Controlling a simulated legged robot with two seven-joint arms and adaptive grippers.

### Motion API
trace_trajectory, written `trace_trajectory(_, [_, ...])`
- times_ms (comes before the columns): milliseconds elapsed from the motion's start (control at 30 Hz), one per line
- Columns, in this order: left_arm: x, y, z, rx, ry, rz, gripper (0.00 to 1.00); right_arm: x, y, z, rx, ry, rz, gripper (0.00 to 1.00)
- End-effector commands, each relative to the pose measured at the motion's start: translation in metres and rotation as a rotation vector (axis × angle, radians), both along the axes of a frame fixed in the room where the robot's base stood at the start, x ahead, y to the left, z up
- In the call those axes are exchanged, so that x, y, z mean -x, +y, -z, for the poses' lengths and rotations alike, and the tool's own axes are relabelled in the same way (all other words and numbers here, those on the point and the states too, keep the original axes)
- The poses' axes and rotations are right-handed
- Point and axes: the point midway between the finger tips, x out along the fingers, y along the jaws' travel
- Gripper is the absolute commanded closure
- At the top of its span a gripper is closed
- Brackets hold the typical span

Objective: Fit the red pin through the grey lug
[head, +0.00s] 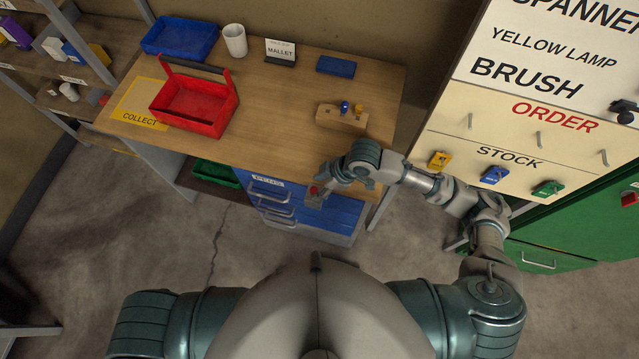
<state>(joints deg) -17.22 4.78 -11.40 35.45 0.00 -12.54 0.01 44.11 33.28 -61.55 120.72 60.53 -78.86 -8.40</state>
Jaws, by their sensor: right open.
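My right gripper (340,187) is open in the head view, low over the front edge of the workbench, above the blue drawer unit. A small red piece (313,189) shows at its left finger, with a small grey piece (315,200) just below. They may be the red pin and the grey lug, but they are too small to be sure. I cannot tell whether the finger touches the red piece or how the two pieces fit together. My left gripper is out of view.
The wooden bench (275,120) holds a red tote (197,107), blue bin (180,38), white cup (235,40), mallet sign (281,52), blue box (336,65) and wooden block (341,117) with small pegs. A hook board (510,125) stands right. Bare bench lies between tote and block.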

Motion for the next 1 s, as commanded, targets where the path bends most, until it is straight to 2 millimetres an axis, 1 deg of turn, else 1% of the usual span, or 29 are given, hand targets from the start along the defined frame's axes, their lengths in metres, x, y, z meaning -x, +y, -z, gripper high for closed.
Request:
trace_trajectory(67, [0.0,0.0,0.0,0.0,-0.001,0.0,0.0,-0.001,-0.003,-0.005,0.0,-0.003,0.001,0.47])
trace_trajectory(167, [0.0,-0.001,0.0,0.001,-0.001,0.0,0.0,0.0,-0.01,-0.019,0.0,-0.005,0.001,0.47])
trace_trajectory(400, [0.0,-0.002,0.0,0.003,-0.001,0.0,0.0,0.003,-0.036,-0.066,0.0,-0.005,0.001,0.47])
trace_trajectory(500, [-0.001,-0.003,0.0,0.003,-0.001,0.0,0.0,0.005,-0.045,-0.083,0.002,-0.004,0.001,0.47])
trace_trajectory(600, [-0.001,-0.003,0.0,0.003,-0.001,0.0,0.0,0.006,-0.051,-0.095,-0.001,-0.002,0.001,0.47])
trace_trajectory(767, [-0.001,-0.003,0.0,0.003,-0.001,0.0,0.0,0.007,-0.056,-0.103,0.001,0.001,0.001,0.47])
trace_trajectory(1000, [-0.001,-0.003,0.0,0.003,-0.001,0.0,0.0,0.007,-0.056,-0.104,0.001,0.001,0.001,0.47])
